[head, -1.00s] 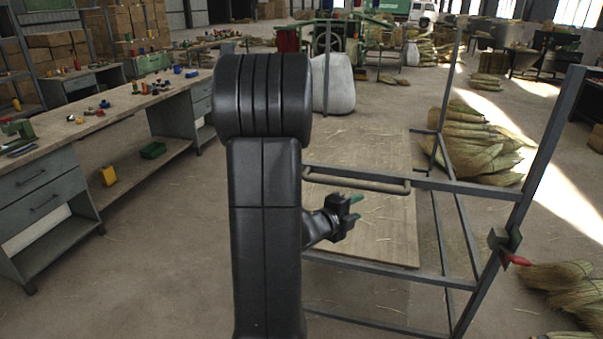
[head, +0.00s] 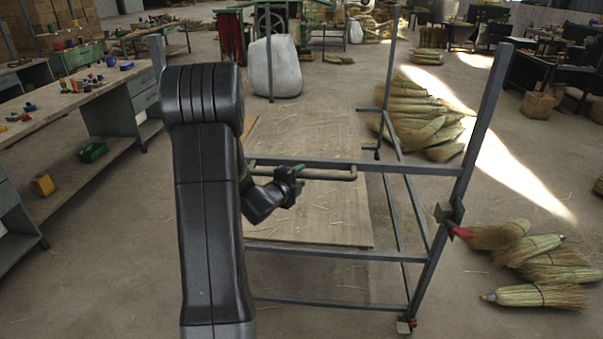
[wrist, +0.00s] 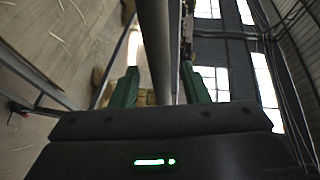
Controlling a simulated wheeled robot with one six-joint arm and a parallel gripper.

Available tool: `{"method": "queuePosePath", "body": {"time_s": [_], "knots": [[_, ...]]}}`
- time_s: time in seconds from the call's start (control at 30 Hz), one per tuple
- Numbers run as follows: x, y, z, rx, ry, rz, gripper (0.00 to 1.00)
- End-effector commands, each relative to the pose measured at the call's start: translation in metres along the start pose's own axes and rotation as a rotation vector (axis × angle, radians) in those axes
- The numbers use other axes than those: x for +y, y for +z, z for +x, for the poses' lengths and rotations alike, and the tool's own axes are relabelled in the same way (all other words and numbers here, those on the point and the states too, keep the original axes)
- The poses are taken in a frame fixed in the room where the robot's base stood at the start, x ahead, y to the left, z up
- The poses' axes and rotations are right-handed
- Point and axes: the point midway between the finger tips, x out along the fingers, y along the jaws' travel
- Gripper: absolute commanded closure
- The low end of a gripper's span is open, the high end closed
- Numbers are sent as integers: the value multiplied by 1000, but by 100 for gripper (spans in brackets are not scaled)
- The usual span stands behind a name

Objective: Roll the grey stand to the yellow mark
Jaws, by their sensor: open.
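The grey stand (head: 430,255) is an upright metal frame with a horizontal handle bar (head: 335,177) on its near side. My gripper (head: 297,172) is at the left part of this handle, level with it. In the wrist view a grey bar (wrist: 157,50) passes between the two green fingers of my gripper (wrist: 160,88), with gaps on both sides. The jaws are open. My arm hides the stand's left part. No yellow mark shows on the visible floor.
A red-tipped part (head: 461,232) sits on the stand's right post. Brooms (head: 540,265) lie on the floor to the right, and a broom pile (head: 425,120) lies behind. A workbench (head: 75,110) runs along the left. A wooden board (head: 345,215) lies beyond the stand's near bars.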

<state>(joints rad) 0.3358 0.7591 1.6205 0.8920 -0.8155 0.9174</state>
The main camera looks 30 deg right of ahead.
Motion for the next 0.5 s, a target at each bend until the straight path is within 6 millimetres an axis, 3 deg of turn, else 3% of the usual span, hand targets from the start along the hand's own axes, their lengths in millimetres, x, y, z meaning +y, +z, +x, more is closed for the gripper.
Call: {"method": "queuePosePath", "body": {"time_s": [0.2,0.5], "knots": [[-1,0,20,0,-1,0,59],[0,0,22,-1,0,0,59]]}}
